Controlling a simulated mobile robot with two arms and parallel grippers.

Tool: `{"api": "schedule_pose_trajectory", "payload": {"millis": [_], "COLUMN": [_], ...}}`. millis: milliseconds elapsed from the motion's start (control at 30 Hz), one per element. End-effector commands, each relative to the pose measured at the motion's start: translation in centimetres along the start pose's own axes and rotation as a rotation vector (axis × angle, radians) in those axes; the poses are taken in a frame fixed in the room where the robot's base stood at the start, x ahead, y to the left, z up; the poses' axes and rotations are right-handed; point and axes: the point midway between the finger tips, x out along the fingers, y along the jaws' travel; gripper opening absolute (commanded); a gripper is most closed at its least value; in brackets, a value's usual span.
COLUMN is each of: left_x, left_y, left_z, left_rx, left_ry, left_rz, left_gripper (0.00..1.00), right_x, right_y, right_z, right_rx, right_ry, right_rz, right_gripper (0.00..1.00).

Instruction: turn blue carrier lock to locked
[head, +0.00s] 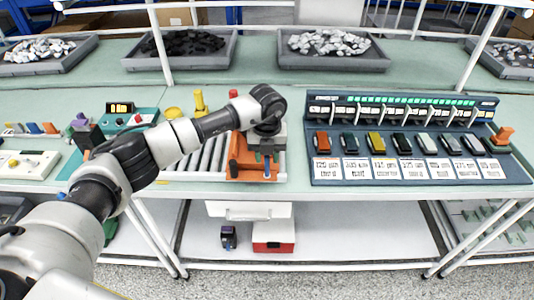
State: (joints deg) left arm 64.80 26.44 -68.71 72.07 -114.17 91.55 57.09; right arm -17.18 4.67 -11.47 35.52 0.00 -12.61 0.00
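My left arm reaches in from the left, and its gripper (266,150) points down over an orange carrier (244,165) on the roller track near the table's front edge. A small blue upright piece (267,167), which may be the blue carrier lock, shows just below the gripper at the carrier's front. The wrist and gripper cover the carrier's right rear part. The fingers are small and overlap the carrier, so I cannot tell whether they are open, or whether they touch the blue piece. The lock's position is too small to read. My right gripper is not in view.
A dark panel (317,108) with a row of coloured breakers and white labels stands to the right. A teal device (143,117) and a yellow post (199,100) are to the left. Grey bins (335,62) line the back. A red-and-white box (273,235) is on the lower shelf.

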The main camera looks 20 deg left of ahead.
Motion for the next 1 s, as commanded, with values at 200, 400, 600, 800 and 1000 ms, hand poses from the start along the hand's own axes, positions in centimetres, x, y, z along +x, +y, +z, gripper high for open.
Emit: {"api": "schedule_pose_trajectory", "payload": {"millis": [200, 400, 600, 800, 1000], "left_x": [-0.1, 0.0, 0.1, 0.2, 0.3], "left_y": [0.0, 0.0, 0.0, 0.1, 0.1], "left_z": [0.0, 0.0, 0.1, 0.1, 0.1], "left_rx": [0.000, 0.004, 0.049, 0.168, 0.345], "left_ry": [0.000, 0.000, -0.002, -0.002, -0.003], "left_rz": [0.000, 0.000, 0.000, 0.000, 0.000], "left_gripper": [0.01, 0.00, 0.00, 0.00, 0.00], "right_x": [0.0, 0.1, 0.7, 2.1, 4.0], "right_y": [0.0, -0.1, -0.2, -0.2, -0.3], "right_z": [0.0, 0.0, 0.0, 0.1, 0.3], "right_rx": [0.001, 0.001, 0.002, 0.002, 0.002], "right_ry": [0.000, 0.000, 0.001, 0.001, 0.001], "right_rz": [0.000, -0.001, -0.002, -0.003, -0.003], "right_gripper": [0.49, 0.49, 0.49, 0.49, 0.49]}}
